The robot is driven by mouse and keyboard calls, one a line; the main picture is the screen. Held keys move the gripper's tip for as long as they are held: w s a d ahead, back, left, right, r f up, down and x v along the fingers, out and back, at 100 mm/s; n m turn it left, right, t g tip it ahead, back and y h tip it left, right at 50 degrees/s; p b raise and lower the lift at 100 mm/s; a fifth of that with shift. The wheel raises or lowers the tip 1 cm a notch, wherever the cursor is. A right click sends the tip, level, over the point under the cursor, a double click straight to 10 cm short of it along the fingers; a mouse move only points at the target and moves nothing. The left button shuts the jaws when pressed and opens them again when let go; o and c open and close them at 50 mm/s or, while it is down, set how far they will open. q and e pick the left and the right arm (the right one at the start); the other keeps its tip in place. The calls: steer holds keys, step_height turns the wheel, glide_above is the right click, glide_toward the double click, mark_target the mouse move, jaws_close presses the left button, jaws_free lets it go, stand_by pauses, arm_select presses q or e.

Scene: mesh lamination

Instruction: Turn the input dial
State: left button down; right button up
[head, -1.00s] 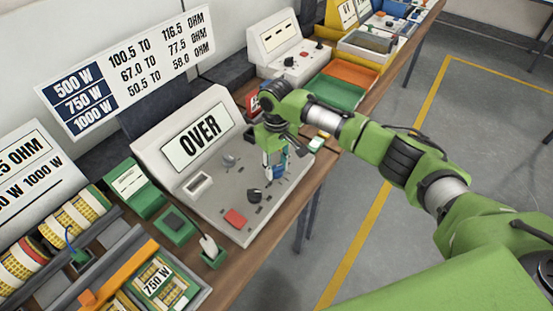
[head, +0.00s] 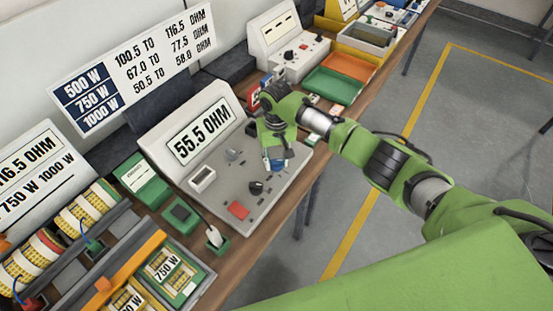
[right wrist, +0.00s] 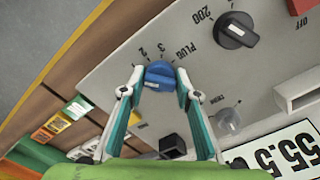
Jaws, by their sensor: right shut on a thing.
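The grey meter console (head: 225,205) stands on the bench, and its display (head: 203,133) reads 55.5 OHM. My right gripper (head: 274,160) reaches down over the right side of its sloped panel. In the right wrist view my right gripper (right wrist: 159,82) has its two fingers on either side of a blue dial (right wrist: 160,74), shut on it. Panel markings PLUG, 3 and 2 sit around this dial. A black dial (right wrist: 236,30) with a 200 marking is apart from it; this black dial also shows in the head view (head: 256,187). My left gripper is not in view.
A red button (head: 238,210) and a white socket (head: 202,179) are on the panel. Green holders, one with a probe (head: 214,236), stand left of the console. Green (head: 333,84) and orange (head: 349,66) trays lie beyond my right gripper. The floor at right is clear.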

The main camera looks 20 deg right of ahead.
mark_target(276, 160)
steer(key=shift+r, duration=0.1)
steer(key=o, duration=1.1)
steer(key=shift+c, duration=0.2)
step_height(276, 160, up, 12)
